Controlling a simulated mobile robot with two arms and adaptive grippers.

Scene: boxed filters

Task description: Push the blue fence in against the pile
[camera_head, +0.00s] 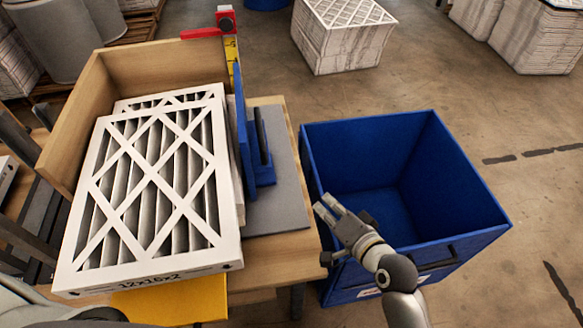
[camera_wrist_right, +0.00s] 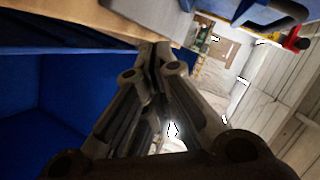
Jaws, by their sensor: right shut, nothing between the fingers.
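The blue fence (camera_head: 242,130) stands upright along the right side of the pile of white-framed filters (camera_head: 150,180). Its foot and dark upright handle (camera_head: 263,135) face right, over a grey plate. A thin pale filter edge shows between the fence and the top filter; I cannot tell whether the fence touches the pile. My right gripper (camera_head: 326,206) is shut and empty, over the near left rim of the blue bin, right of the fence and apart from it. In the right wrist view its fingers (camera_wrist_right: 155,62) are together. My left gripper is not in view.
The blue bin (camera_head: 470,195) stands open and empty right of the wooden table (camera_head: 275,262). Wooden walls (camera_head: 165,65) edge the pile at the back and left. A red clamp and yellow scale (camera_head: 228,25) stand behind the fence. The grey plate (camera_head: 285,205) is bare right of it.

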